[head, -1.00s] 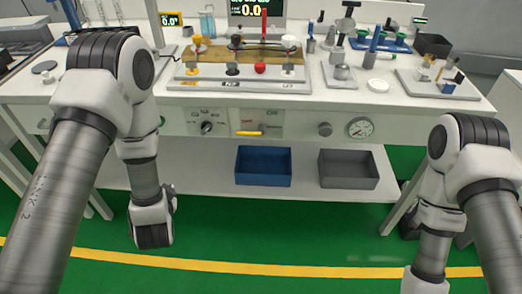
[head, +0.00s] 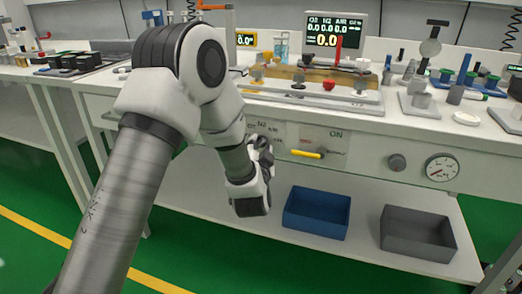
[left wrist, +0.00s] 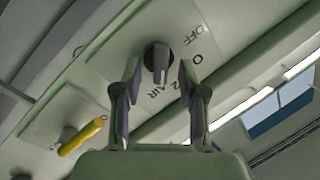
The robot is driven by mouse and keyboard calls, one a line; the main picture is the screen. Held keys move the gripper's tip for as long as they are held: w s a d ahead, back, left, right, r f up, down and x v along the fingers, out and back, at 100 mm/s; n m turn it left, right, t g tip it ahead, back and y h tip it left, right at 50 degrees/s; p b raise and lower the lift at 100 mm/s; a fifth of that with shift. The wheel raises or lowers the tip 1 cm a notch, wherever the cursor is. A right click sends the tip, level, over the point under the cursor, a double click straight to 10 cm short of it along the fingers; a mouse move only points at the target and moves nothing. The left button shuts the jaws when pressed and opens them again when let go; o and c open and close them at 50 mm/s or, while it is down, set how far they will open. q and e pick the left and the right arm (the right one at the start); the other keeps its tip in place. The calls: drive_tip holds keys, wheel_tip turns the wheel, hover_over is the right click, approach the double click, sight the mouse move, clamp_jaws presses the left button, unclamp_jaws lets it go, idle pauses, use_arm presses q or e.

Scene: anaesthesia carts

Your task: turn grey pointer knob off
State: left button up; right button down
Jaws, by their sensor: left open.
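The grey pointer knob (left wrist: 158,60) is dark grey and sits on the pale front panel (left wrist: 115,75). In the left wrist view it lies between the fingertips of my left gripper (left wrist: 159,70), which are spread on either side with gaps visible. In the head view my left gripper (head: 262,146) is at the panel and hides the knob. My right gripper is out of view.
A yellow lever (head: 306,153) beside an ON mark sits right of the knob; it also shows in the left wrist view (left wrist: 80,137). Further right are a round grey knob (head: 397,162) and a gauge (head: 442,168). Blue (head: 316,222) and grey (head: 418,242) bins stand on the lower shelf.

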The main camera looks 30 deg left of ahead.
use_arm(q)
drive_tip(key=shift+w+a, duration=0.1)
drive_tip(key=shift+w, duration=0.05)
drive_tip(key=shift+c, duration=0.3)
clamp_jaws()
